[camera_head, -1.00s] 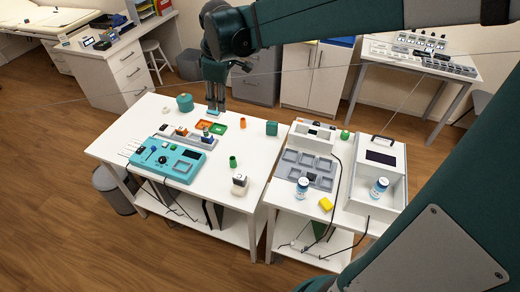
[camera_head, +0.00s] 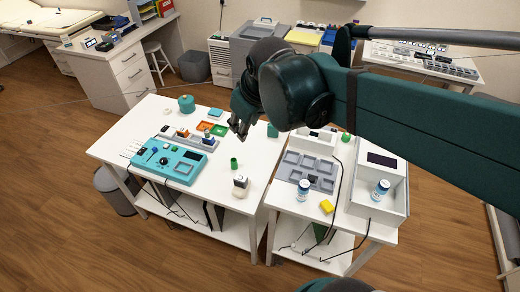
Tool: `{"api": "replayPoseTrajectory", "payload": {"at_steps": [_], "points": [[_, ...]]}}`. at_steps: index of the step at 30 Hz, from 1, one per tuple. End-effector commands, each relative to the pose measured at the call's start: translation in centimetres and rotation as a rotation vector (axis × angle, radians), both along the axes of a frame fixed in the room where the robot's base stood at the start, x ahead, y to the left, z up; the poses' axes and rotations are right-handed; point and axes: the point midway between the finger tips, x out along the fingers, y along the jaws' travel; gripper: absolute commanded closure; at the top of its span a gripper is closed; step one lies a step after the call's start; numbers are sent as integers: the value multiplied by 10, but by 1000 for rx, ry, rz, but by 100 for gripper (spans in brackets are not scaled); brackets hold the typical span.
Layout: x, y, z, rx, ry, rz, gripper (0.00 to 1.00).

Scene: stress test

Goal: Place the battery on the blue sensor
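My gripper (camera_head: 238,129) hangs over the back right part of the left white table, fingers pointing down. The fingers are small and dark, and I cannot tell whether they are open or hold anything. A grey holder (camera_head: 196,140) behind the teal device carries several small blocks, one with a blue part (camera_head: 207,139). I cannot tell for sure which small part is the battery or the blue sensor. A white block with a dark top (camera_head: 240,183) stands near the table's front right.
The teal device (camera_head: 172,161) with a knob stands front left. Orange (camera_head: 205,126) and green (camera_head: 219,130) trays, a teal square (camera_head: 215,112) and a green cup (camera_head: 234,163) are nearby. The right table has a grey compartment tray (camera_head: 306,170), jars (camera_head: 303,190) and a white case (camera_head: 376,208).

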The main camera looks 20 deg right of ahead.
Motion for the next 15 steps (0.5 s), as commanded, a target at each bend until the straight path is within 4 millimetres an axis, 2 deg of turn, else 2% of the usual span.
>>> {"api": "replayPoseTrajectory", "payload": {"at_steps": [1,6,15], "points": [[-10,-1,-2,12,-10,-24,71],[-38,-4,-9,60,-44,-112,71],[-79,-7,-25,146,-102,-256,71]]}}
